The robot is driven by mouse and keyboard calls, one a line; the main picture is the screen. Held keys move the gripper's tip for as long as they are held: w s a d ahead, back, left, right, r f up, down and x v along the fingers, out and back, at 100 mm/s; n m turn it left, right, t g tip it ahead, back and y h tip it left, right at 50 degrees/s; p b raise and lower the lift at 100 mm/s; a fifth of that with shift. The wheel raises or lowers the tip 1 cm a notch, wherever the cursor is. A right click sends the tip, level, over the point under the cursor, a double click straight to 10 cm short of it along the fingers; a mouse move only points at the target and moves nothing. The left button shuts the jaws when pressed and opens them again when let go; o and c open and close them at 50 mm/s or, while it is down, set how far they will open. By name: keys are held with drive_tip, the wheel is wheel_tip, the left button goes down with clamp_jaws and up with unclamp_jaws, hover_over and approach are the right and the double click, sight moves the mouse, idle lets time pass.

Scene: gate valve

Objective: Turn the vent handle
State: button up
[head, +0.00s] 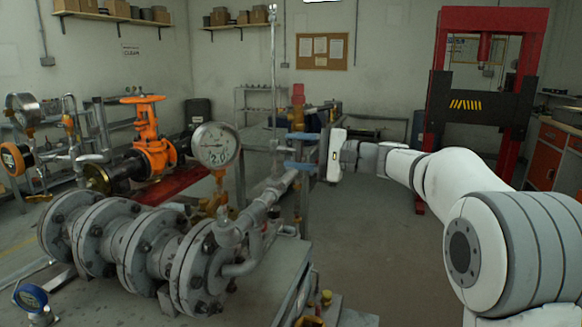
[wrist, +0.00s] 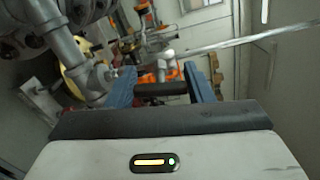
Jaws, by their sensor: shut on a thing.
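My gripper (head: 287,151) is at the end of my white arm, beside the pipework in the middle of the head view. Its two blue fingers sit one above the other there. In the wrist view my gripper (wrist: 161,80) has a dark bar, which looks like the vent handle (wrist: 160,88), spanning between the blue fingers. The fingers are shut on it at its two ends. In the head view the handle is too small and too covered by the fingers to make out. The grey pipe (head: 262,203) slopes up toward the fingers from the flanged valve body.
A pressure gauge (head: 215,145) and flanged pipe (head: 135,240) stand left of my gripper. An orange gate valve (head: 150,140) is behind them. A red press frame (head: 440,40) stands at the back right. The floor (head: 375,235) below my arm is clear.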

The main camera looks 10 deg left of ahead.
drive_tip(key=shift+d+f+n+b, duration=0.15)
drive_tip(key=shift+f+n+b, duration=0.05)
drive_tip(key=shift+n+b, duration=0.35)
drive_tip(key=shift+c, duration=0.2)
drive_tip(key=shift+w, duration=0.1)
drive_tip(key=o, duration=0.6)
drive_tip(key=shift+c, duration=0.2)
drive_tip(key=shift+o, duration=0.6)
drive_tip(key=shift+d+r, duration=0.1)
drive_tip(key=shift+d, duration=0.05)
drive_tip(key=o, duration=0.3)
